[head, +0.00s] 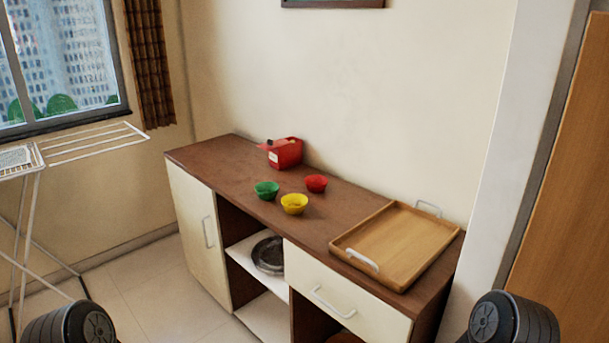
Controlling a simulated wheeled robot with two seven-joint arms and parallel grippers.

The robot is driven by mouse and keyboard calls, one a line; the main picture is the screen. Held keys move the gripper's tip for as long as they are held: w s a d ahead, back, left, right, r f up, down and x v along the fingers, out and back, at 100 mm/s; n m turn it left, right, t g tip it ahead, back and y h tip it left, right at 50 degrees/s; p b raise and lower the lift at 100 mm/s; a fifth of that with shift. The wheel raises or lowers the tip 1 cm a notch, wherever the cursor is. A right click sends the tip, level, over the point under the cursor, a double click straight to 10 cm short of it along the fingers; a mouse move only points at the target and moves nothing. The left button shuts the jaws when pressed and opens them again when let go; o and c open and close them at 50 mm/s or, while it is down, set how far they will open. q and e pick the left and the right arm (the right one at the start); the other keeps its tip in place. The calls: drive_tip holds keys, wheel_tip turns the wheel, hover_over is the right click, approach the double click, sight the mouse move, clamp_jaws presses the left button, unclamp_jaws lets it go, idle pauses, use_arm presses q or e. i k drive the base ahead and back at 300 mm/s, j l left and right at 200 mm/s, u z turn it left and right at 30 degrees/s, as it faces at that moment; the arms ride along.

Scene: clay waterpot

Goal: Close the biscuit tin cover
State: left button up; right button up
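A red box-like container (286,153) stands at the back of the brown cabinet top, against the wall. It looks like the biscuit tin. It has a small white label low on its near left side. A flat red piece sticks out to the left at its top, with a small dark spot on it; this may be the cover, but it is too small to tell how it sits. Neither gripper is in view. Only dark round arm parts of mine show at the bottom left and bottom right corners.
Green (266,190), yellow (294,203) and red (316,183) bowls stand in front of the container. A wooden tray (345,248) with white handles lies at the cabinet's right end. The cabinet top (215,158) is clear at left. A white drying rack (95,143) stands far left.

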sight(270, 143)
drive_tip(key=i+j+z, duration=0.1)
drive_tip(key=z, duration=0.25)
drive_tip(key=j+z, duration=0.1)
drive_tip(key=z, duration=0.25)
drive_tip(key=i+j+z, duration=0.1)
drive_tip(key=z, duration=0.2)
drive_tip(key=i+j+z, duration=0.15)
drive_tip(key=j+z, duration=0.15)
drive_tip(key=j, duration=0.8)
drive_tip(key=j+z, duration=0.35)
drive_tip(key=j, duration=0.75)
